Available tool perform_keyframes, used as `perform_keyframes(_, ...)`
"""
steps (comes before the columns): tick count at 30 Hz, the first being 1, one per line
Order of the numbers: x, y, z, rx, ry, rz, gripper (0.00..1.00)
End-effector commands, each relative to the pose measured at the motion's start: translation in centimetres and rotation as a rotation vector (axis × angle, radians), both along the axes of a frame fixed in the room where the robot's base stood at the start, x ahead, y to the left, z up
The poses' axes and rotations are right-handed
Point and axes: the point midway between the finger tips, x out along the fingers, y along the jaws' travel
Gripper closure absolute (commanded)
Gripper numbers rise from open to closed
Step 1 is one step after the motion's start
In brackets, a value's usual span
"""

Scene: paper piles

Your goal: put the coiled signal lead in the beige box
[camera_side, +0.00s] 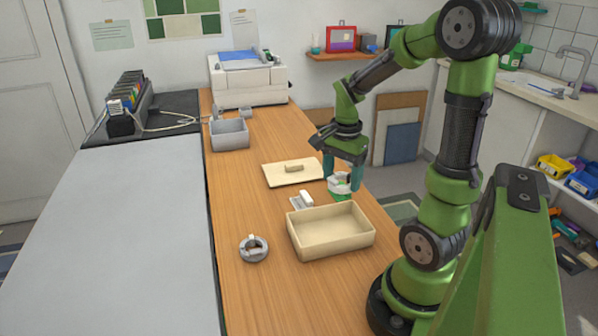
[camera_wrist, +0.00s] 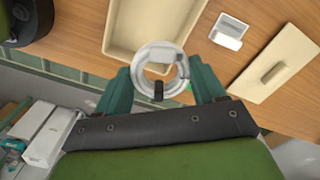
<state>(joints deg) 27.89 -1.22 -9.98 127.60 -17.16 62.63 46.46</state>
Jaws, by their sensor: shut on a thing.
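My gripper (camera_side: 342,176) is shut on a white coiled lead (camera_side: 340,187), beyond the far right corner of the beige box. In the wrist view the lead (camera_wrist: 143,62) is a round coil between the two teal fingers of my gripper (camera_wrist: 161,75). It has a pale connector block on its far side and a black part at its near side. The open beige box (camera_side: 304,249) stands on the wooden table and looks empty. Part of it shows at the top of the wrist view (camera_wrist: 122,52). A bit of green shows under the coil; I cannot tell what it is.
A beige lid with a handle (camera_side: 277,174) and a small white item on a tray (camera_side: 304,200) lie behind the box. A grey ring-shaped thing (camera_side: 254,249) lies left of it. A grey bin (camera_side: 229,136) and a printer (camera_side: 247,82) stand farther back.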

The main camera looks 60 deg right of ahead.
Motion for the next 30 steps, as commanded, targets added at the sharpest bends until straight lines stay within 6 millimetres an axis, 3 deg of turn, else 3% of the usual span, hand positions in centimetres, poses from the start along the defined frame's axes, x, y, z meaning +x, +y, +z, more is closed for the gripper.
perform_keyframes(3,-2.0,1.0,-1.2,0.001,0.001,-0.164,0.63)
perform_keyframes(9,-2.5,1.2,-2.2,0.000,0.002,-0.311,0.63)
perform_keyframes(18,-2.6,1.3,-7.0,0.002,0.007,-0.332,0.63)
perform_keyframes(30,-2.5,1.3,-11.7,0.002,0.005,-0.331,0.63)
